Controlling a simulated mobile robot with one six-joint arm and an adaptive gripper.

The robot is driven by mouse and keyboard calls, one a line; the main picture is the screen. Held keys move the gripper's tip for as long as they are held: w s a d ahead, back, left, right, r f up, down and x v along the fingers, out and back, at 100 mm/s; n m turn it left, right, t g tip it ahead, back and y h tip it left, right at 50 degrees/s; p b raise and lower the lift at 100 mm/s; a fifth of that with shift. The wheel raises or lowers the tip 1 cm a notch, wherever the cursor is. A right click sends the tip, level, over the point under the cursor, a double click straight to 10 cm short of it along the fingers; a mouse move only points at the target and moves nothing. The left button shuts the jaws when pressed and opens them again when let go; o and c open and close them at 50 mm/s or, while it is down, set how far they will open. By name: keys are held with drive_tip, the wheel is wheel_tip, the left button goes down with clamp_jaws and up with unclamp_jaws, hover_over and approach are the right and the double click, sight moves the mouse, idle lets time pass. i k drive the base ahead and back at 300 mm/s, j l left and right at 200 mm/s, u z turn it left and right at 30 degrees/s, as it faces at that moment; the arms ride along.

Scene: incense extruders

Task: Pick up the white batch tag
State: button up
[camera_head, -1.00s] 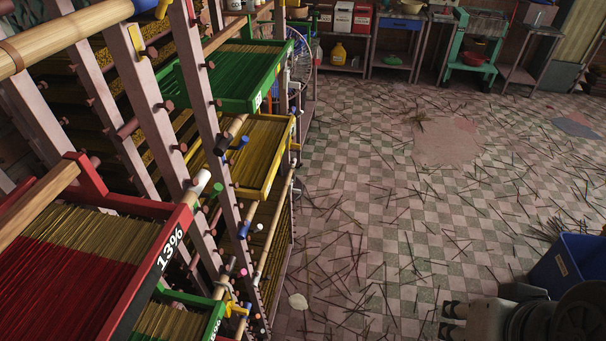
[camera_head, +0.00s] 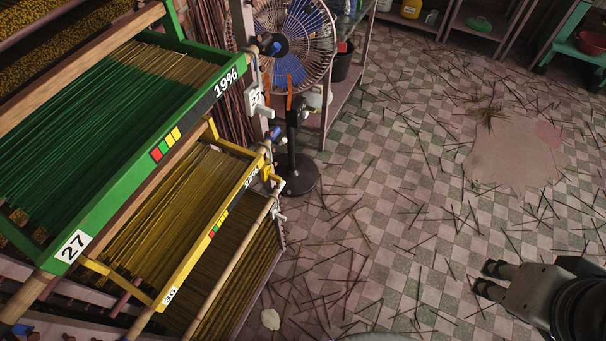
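A white tag (camera_head: 256,99) with dark marks hangs at the far right corner of the green tray's rack, beside the fan. It is small, and its marks are hard to read. I cannot tell for sure which is the batch tag. My gripper (camera_head: 491,279) is at the lower right over the floor, far from the rack. Its two dark fingertips are apart with nothing between them.
The green tray (camera_head: 196,103) and yellow tray (camera_head: 195,271) hold incense sticks on the rack at left. A standing fan (camera_head: 301,184) is behind the rack's end. A pale lump (camera_head: 270,319) lies on the floor. The checkered floor (camera_head: 400,200) is open, with scattered sticks.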

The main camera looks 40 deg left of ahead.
sight(274, 210)
drive_tip(key=i+l, duration=0.1)
drive_tip(key=i, duration=1.9)
drive_tip(key=i+u, duration=0.15)
drive_tip(key=u, duration=0.35)
drive_tip(key=i+u, duration=0.1)
drive_tip(key=u, duration=0.35)
drive_tip(key=i+l+u, duration=0.1)
drive_tip(key=u, duration=0.4)
drive_tip(key=i+l+u, duration=0.15)
drive_tip(key=u, duration=0.85)
drive_tip(key=i+j+u, duration=0.1)
drive_tip(key=u, duration=0.4)
drive_tip(key=i+u, duration=0.1)
drive_tip(key=u, duration=0.9)
drive_tip(key=i+l, duration=0.15)
drive_tip(key=i, duration=0.1)
